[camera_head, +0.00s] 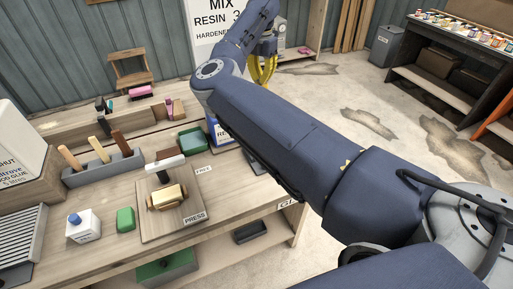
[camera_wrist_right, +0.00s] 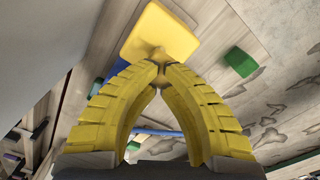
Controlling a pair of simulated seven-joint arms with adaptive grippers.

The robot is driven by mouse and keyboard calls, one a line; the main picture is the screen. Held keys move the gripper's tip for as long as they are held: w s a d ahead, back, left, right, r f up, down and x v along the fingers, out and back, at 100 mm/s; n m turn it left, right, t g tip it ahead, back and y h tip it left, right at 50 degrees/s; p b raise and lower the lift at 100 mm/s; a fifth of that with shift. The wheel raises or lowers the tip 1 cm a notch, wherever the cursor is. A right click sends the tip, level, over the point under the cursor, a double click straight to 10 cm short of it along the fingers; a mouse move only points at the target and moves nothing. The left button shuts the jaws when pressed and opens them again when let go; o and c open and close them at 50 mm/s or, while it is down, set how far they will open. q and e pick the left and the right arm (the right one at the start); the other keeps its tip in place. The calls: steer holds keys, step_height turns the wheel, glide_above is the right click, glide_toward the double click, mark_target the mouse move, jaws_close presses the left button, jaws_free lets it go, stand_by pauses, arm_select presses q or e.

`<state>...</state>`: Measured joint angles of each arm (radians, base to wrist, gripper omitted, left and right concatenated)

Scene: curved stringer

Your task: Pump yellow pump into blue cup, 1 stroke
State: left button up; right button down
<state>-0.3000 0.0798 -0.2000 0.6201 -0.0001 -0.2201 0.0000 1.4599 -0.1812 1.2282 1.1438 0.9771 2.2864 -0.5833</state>
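My right gripper (camera_head: 263,70) is at the back of the bench in the head view, its yellow fingers pointing down. In the right wrist view its fingertips (camera_wrist_right: 162,72) come together, with no object seen between them. A yellow block-like top (camera_wrist_right: 160,36), apparently the yellow pump's head, shows just past the tips. I cannot tell whether the tips touch it. A blue surface (camera_wrist_right: 118,68) shows partly behind the fingers; I cannot tell whether it is the blue cup. In the head view my right arm hides the pump and cup area. My left gripper is not in view.
A wooden press board (camera_head: 160,225) with a block on it lies on the bench. A blue-labelled container (camera_head: 219,133) and green box (camera_head: 191,139) stand near my arm.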

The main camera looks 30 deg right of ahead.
steer(key=shift+f, duration=1.55)
steer(key=shift+r, duration=2.85)
step_height(320, 180, up, 6)
